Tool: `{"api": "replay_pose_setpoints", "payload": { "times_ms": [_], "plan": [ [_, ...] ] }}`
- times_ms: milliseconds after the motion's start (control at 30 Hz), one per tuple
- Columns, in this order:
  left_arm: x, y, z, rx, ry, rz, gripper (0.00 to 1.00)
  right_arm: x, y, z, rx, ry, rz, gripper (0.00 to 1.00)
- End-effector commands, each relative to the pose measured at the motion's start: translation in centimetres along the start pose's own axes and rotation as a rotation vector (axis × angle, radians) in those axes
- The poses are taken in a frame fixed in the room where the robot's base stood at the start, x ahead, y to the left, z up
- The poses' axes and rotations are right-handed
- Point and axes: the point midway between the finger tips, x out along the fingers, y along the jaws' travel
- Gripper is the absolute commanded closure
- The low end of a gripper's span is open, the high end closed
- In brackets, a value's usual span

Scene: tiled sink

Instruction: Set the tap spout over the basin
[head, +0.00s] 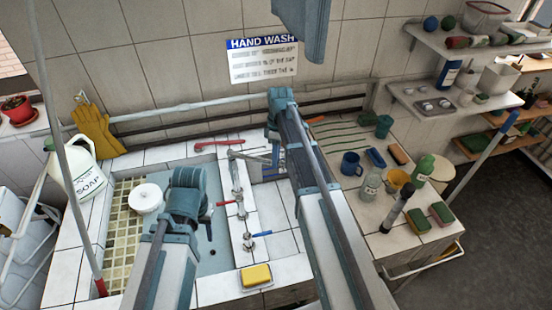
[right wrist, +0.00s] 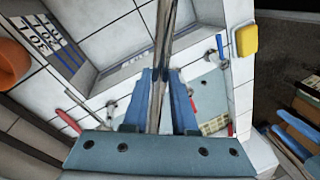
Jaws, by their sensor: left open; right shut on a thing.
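The metal tap spout (head: 250,157) reaches right from the tiled ledge with the tap handles (head: 240,205), away from the left basin. It also shows in the right wrist view as a shiny tube (right wrist: 160,60). My right gripper (head: 275,158) is shut on it; in the wrist view its blue fingers (right wrist: 162,98) lie on both sides of the tube. The grey-blue basin (head: 212,262) with a mosaic left part lies left of the ledge. My left gripper (head: 208,213) is open and empty above this basin, partly hidden by its own wrist.
A white pot (head: 148,200) stands in the basin. A yellow sponge (head: 256,276) lies at the ledge's front. A soap jug (head: 75,165) stands left. Bottles, a blue mug (head: 351,164) and brushes crowd the right counter. Red and blue tap levers stick out near the spout.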

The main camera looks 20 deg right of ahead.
Motion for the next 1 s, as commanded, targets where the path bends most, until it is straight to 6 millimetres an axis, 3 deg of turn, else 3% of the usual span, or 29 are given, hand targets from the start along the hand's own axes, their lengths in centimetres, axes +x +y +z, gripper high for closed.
{"api": "replay_pose_setpoints", "payload": {
  "times_ms": [33,200,667,1000],
  "plan": [
    [0.0,0.0,0.0,0.0,0.0,0.0,0.5,0.0,0.0,-0.1,-0.001,0.003,0.0,0.71],
    [0.0,0.0,0.0,0.0,0.0,0.0,0.5,0.0,0.0,-0.1,0.0,0.002,0.0,0.44],
    [-0.7,-0.1,0.0,-0.001,0.0,0.0,0.5,-0.7,0.0,-0.1,0.001,0.001,0.0,0.44],
    [-4.6,-0.4,0.3,-0.008,0.0,0.002,0.5,-4.7,-0.1,-0.1,0.0,0.001,0.0,0.44]
  ]
}}
